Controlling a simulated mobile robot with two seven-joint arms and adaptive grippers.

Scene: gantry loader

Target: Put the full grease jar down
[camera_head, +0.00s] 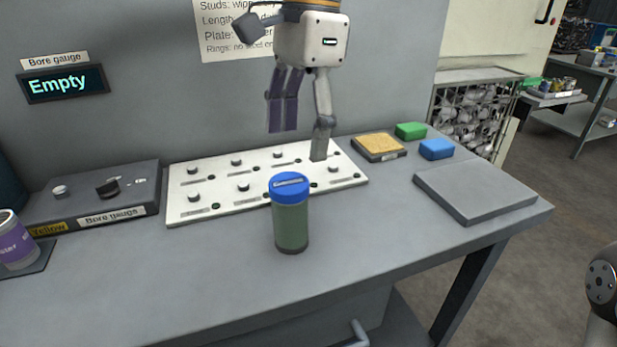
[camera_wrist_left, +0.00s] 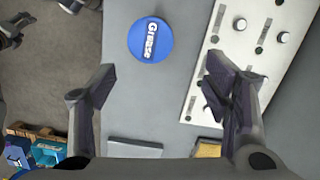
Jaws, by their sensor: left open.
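The grease jar (camera_head: 291,222), green with a blue lid, stands upright on the grey bench in front of the white control panel. In the left wrist view its blue lid (camera_wrist_left: 150,40) reads "Grease" and lies ahead of the fingers, apart from them. My left gripper (camera_head: 300,145) is open and empty, above the panel and behind the jar in the head view. Its two spread fingers also show in the left wrist view (camera_wrist_left: 165,85), with nothing between them. My right gripper is not clearly in view.
The white panel (camera_head: 215,212) with several knobs lies behind the jar. A bore gauge box (camera_head: 130,207) and a purple tin (camera_head: 14,245) are at left. A grey plate (camera_head: 475,192), a tan sponge-like block (camera_head: 379,146), and green (camera_head: 410,130) and blue (camera_head: 436,149) blocks are at right. The front bench is clear.

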